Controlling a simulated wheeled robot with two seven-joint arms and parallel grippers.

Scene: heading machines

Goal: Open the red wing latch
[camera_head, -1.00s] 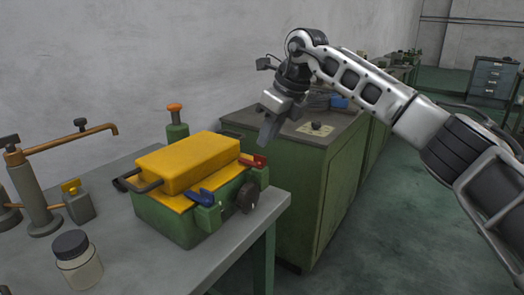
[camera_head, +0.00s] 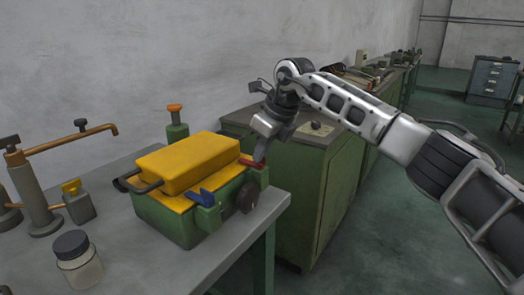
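The red wing latch (camera_head: 251,162) is a small red lever on the right side of a green box (camera_head: 165,220) with a yellow lid (camera_head: 188,160). A blue wing latch (camera_head: 203,198) sits nearer on the same side, and a dark round knob (camera_head: 246,197) is between and below them. My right gripper (camera_head: 261,154) points down at the red latch's outer end and covers part of it. Its fingertips overlap the latch in the picture; I cannot tell whether they touch it or how far apart they are. My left gripper is not in view.
The box stands on a grey workbench (camera_head: 110,270). A copper-armed fixture (camera_head: 38,195), a small yellow-topped block (camera_head: 78,202) and a dark-lidded jar (camera_head: 78,262) stand to the left. A green bottle (camera_head: 176,125) is behind the box. A green cabinet (camera_head: 310,195) stands to the right.

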